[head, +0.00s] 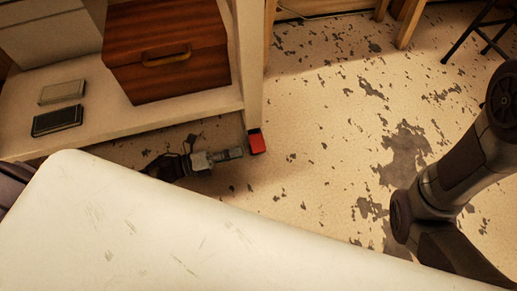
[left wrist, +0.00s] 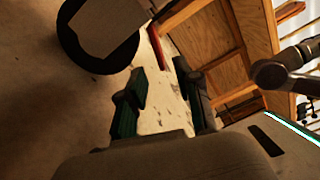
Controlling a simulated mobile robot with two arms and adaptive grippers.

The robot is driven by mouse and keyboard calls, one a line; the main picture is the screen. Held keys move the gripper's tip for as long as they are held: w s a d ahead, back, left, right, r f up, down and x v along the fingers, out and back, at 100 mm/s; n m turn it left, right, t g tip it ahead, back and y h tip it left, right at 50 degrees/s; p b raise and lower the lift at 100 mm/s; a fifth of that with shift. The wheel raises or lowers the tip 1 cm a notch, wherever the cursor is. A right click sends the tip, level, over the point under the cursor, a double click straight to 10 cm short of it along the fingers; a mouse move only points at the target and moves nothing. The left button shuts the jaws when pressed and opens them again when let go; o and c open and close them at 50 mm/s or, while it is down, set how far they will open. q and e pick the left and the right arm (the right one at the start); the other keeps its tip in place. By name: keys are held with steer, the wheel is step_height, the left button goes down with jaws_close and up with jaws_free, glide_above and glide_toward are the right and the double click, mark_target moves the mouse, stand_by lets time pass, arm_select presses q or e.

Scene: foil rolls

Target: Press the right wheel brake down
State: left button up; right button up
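A small red block (head: 256,141), which looks like the right wheel brake, sits at the foot of a pale upright post (head: 250,60) in the head view. I cannot tell whether it is raised or pressed. My left gripper (head: 236,153) is low, just left of the red block, with its fingers pointing right towards it; a small gap seems to show between them. In the left wrist view the two fingers (left wrist: 163,103) stand apart with nothing between them. My right arm shows at the right of the head view, but its gripper is out of the picture.
A pale bench shelf (head: 120,126) holds a reddish wooden box (head: 165,50) and two small flat boxes (head: 57,121) above my left gripper. A dark stool (head: 480,32) stands at the top right. The worn floor (head: 320,160) right of the post is clear.

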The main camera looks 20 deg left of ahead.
mark_target(258, 147)
arm_select(q)
steer(key=b+x, duration=0.2)
steer(key=x, duration=0.4)
steer(key=shift+w+f, duration=0.1)
steer(key=shift+w+d, duration=0.35)
steer(key=shift+d, duration=0.25)
jaws_close()
